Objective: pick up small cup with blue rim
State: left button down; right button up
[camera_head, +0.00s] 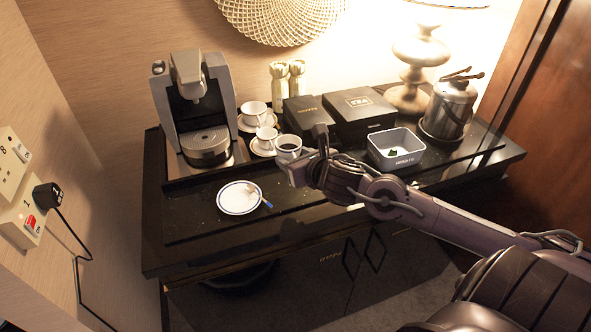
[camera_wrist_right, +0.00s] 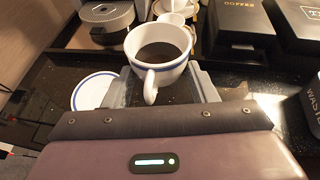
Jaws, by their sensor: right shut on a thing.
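The small white cup with a blue rim (camera_head: 288,146) holds dark liquid and is at the tip of my right gripper (camera_head: 302,168). In the right wrist view the cup (camera_wrist_right: 159,62) is upright, its handle pointing toward the gripper, between the fingers of the right gripper (camera_wrist_right: 165,88). The right gripper is shut on the cup. Whether the cup's base touches the counter is hidden. My left gripper is in neither view.
A white saucer with a blue rim (camera_head: 239,197) and a small spoon lies on the black counter (camera_head: 205,230). White cups (camera_head: 254,113) on saucers stand behind, by the coffee machine (camera_head: 203,110). Black boxes (camera_head: 358,113), a waste bin (camera_head: 396,148) and a kettle (camera_head: 447,110) stand right.

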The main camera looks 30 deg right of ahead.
aim_at(295, 150)
jog(key=shift+r+p, duration=0.75)
jog(key=shift+r, duration=3.4)
